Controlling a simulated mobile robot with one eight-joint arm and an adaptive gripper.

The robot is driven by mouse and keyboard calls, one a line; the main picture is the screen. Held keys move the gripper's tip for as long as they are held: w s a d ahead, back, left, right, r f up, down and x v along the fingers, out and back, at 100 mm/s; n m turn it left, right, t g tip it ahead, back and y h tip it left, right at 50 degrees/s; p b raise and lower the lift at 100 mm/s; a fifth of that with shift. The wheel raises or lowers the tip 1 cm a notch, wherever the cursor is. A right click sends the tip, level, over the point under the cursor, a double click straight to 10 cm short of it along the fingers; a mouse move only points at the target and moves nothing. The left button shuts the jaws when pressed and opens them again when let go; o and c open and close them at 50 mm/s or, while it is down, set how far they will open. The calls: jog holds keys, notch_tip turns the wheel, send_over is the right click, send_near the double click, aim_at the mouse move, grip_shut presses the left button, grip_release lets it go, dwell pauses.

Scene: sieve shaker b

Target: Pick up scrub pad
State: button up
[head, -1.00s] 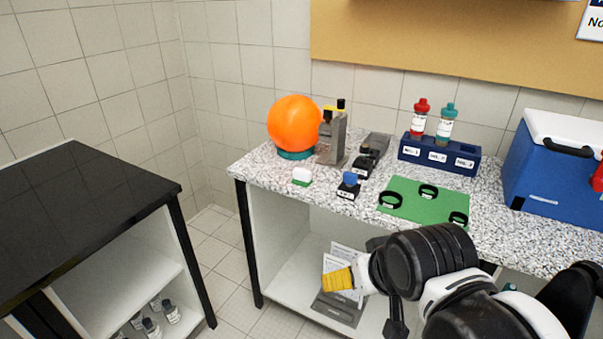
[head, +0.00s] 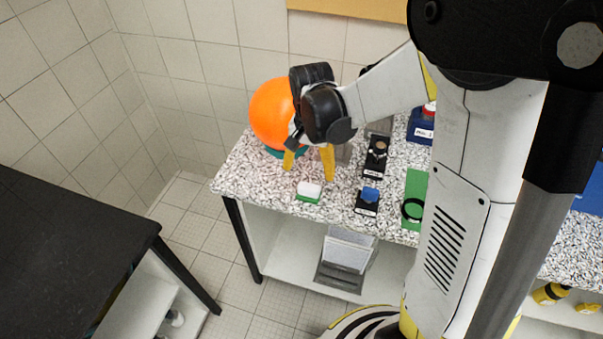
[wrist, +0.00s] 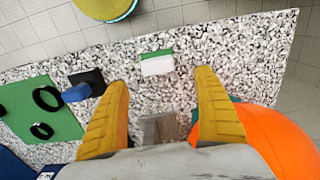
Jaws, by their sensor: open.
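The scrub pad (head: 308,189), white on one side and green on the other, lies on the speckled counter (head: 259,177) near its front edge. It also shows in the wrist view (wrist: 157,65), a little beyond my fingertips and roughly between them. My gripper (head: 308,163) is open and empty, with two yellow fingers pointing down. In the head view it hangs just behind the pad. The wrist view shows the fingers (wrist: 161,82) spread wider than the pad, and I see no contact with it.
A large orange ball (head: 270,114) on a teal ring stands close beside my gripper. A black block with a blue top (head: 368,199) sits right of the pad, near a green mat (wrist: 40,110) with black rings. A grey metal device (wrist: 159,129) stands close to the fingers.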

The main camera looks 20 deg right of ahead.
aim_at(309, 186)
jog(key=f+b, duration=0.1)
jog(key=f, duration=0.2)
jog(key=f+b, duration=0.1)
jog(key=f, duration=0.1)
jog(key=f+b, duration=0.1)
jog(key=f, duration=0.2)
jog(key=shift+s+f, duration=0.25)
jog(key=shift+f, duration=0.05)
jog(key=shift+r, duration=0.1)
jog(key=c, duration=1.2)
